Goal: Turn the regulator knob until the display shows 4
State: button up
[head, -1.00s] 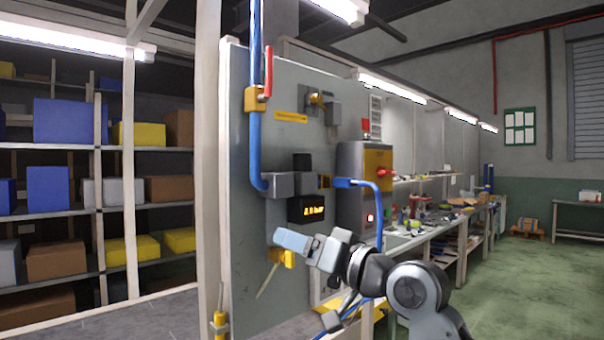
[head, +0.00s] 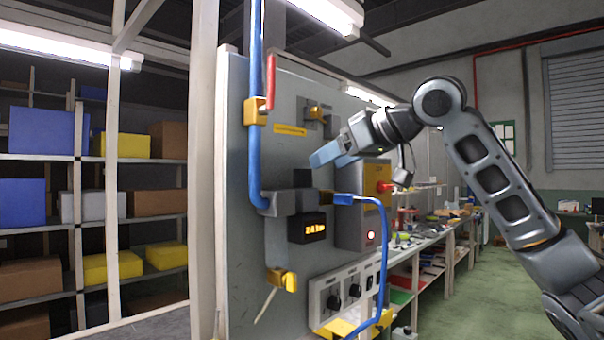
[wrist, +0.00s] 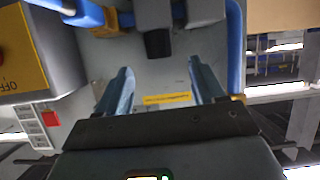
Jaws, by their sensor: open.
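The black regulator knob (head: 303,179) stands on top of the grey regulator block (head: 288,203) on the panel. The display (head: 308,228) below it glows yellow; it appears to begin with 2, with the decimal too blurred to read surely. My gripper (head: 318,162) is open and empty, with blue fingers, just above and right of the knob in the head view. In the wrist view the knob (wrist: 157,43) lies just beyond the open fingertips (wrist: 160,68), roughly centred between them and apart from both. The display is not visible in the wrist view.
A blue hose (head: 384,240) curves down on the right. A grey-yellow switch box (head: 360,210) with a red knob sits close on the right.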

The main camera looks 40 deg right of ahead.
aim_at(309, 172)
jog(key=shift+p+x, duration=0.95)
jog(key=shift+x, duration=2.9)
jog(key=c, duration=1.1)
